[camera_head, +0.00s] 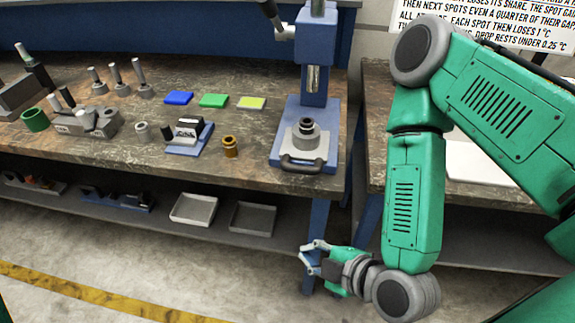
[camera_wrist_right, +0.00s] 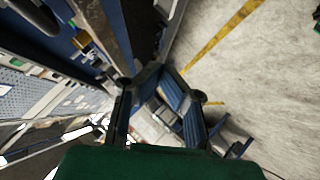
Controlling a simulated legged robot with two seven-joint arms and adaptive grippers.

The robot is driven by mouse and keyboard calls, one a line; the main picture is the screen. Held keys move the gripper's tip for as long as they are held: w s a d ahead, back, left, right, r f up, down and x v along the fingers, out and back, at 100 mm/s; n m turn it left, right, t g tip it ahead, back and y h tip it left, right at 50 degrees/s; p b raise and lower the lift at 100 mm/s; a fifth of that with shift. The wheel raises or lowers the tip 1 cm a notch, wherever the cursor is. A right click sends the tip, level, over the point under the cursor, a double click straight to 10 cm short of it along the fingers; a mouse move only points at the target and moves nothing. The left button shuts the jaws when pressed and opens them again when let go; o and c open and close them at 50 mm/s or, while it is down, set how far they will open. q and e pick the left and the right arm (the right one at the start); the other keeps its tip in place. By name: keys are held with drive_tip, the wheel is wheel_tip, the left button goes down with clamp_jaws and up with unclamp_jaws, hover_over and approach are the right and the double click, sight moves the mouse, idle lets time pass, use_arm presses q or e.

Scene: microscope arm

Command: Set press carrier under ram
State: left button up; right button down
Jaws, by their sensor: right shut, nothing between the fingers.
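The blue press (camera_head: 316,45) stands at the right end of the workbench, with its metal ram (camera_head: 313,79) pointing down. The grey press carrier (camera_head: 307,149) sits on the press's blue base, its dark handle (camera_head: 302,166) toward the front edge. A dark and grey ringed part (camera_head: 306,130) stands on the carrier, below the ram with a gap between them. My right gripper (camera_head: 308,258) is shut and empty, low in front of the bench and apart from the carrier. Its fingers also show in the wrist view (camera_wrist_right: 168,88). My left gripper is not in view.
A brass part (camera_head: 230,146) and a blue block holder (camera_head: 189,137) stand left of the press. Blue, green and yellow pads (camera_head: 213,100) lie behind them. Two trays (camera_head: 193,209) sit on the lower shelf. A second bench (camera_head: 375,125) stands right. The floor in front is clear.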

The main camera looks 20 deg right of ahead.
drive_tip(key=w+d+r+n+t+h+p, duration=0.1)
drive_tip(key=w+d+r+n+t, duration=0.1)
drive_tip(key=r, duration=0.7)
drive_tip(key=w+n+t, duration=0.1)
drive_tip(key=t, duration=0.1)
drive_tip(key=shift+w+r+t+h+p, duration=0.3)
drive_tip(key=shift+w+r+h+p, duration=0.05)
drive_tip(key=shift+w+h, duration=0.05)
drive_tip(key=shift+a, duration=0.1)
drive_tip(key=shift+d+f+b+x, duration=0.15)
drive_tip(key=shift+d+b+x, duration=0.3)
drive_tip(key=shift+b+x, duration=1.35)
drive_tip(key=shift+d+f+b+x, duration=0.1)
drive_tip(key=shift+d+b+x, duration=0.35)
drive_tip(key=shift+b+x, duration=1.35)
drive_tip(key=shift+d+f+b+x, duration=0.15)
drive_tip(key=shift+d+b+x, duration=0.45)
drive_tip(key=shift+x, duration=2.25)
drive_tip(key=shift+w+a, duration=0.15)
